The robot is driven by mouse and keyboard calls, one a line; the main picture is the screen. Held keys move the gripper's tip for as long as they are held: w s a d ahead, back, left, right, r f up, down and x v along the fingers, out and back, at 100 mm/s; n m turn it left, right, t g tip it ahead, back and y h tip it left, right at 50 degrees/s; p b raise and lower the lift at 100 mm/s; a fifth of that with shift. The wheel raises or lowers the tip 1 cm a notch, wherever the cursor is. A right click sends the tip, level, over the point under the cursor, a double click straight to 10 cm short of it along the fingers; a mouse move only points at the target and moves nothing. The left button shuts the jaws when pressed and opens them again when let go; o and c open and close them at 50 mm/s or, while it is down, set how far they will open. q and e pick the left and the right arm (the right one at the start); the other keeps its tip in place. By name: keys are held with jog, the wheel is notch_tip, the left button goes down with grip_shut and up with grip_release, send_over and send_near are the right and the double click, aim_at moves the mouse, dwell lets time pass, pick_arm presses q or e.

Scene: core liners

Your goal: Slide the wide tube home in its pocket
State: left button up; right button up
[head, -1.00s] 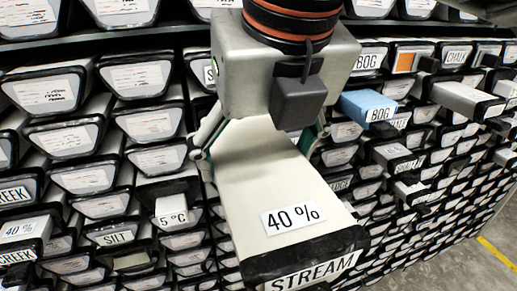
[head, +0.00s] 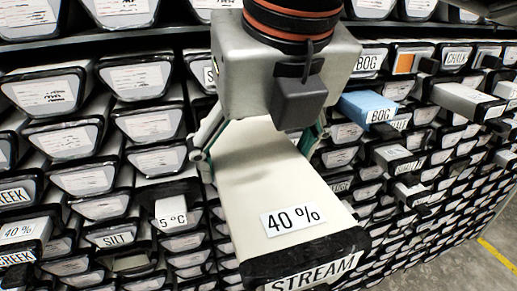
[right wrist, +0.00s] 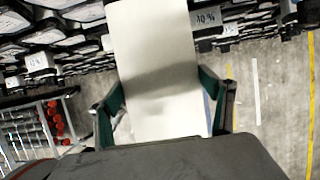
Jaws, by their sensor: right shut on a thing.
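The wide tube (head: 270,180) is a long pale box-shaped liner with a "40 %" label on top and a black-rimmed end marked "STREAM". It juts out of the rack toward me, well past the neighbouring ends. My right gripper (head: 262,145) is above it, with its fingers closed on both sides. In the right wrist view the tube (right wrist: 150,40) runs between the two fingers (right wrist: 165,105) and out at the top edge. The tube's far end and its pocket are hidden behind my gripper in the head view. My left gripper is not in view.
Racked liners with black-rimmed ends fill both sides. A blue liner marked "BOG" (head: 368,106) sticks out at the right, and a "5 °C" liner (head: 172,212) and a "40 %" liner (head: 25,229) at the left. Floor with a yellow line (head: 497,254) is clear at lower right.

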aim_at(246, 134)
jog(key=shift+w+a+r, duration=0.15)
jog(key=shift+w, duration=0.15)
jog(key=shift+w+a, duration=0.15)
jog(key=shift+w, duration=0.35)
jog(key=shift+w+a, duration=0.25)
jog(key=shift+w, duration=0.5)
dwell(0.4)
jog(key=shift+w+a+p, duration=0.15)
jog(key=shift+w, duration=0.35)
jog(key=shift+w+a+p, duration=0.15)
jog(key=shift+w, duration=0.35)
jog(key=shift+w+a+p, duration=0.2)
jog(key=shift+w+a, duration=0.1)
jog(key=shift+w, duration=0.55)
jog(key=shift+w+a+p, duration=0.2)
jog(key=shift+w+a, duration=0.05)
jog(key=shift+w, duration=0.65)
jog(key=shift+w+a+p, duration=0.2)
jog(key=shift+w+a, duration=0.1)
jog(key=shift+w, duration=0.55)
dwell(0.5)
jog(key=shift+w+a+p, duration=0.15)
jog(key=shift+w+a, duration=0.05)
jog(key=shift+w, duration=0.35)
jog(key=shift+w+a+p, duration=0.15)
jog(key=shift+w, duration=0.4)
jog(key=o, duration=2.2)
jog(key=shift+c, duration=0.2)
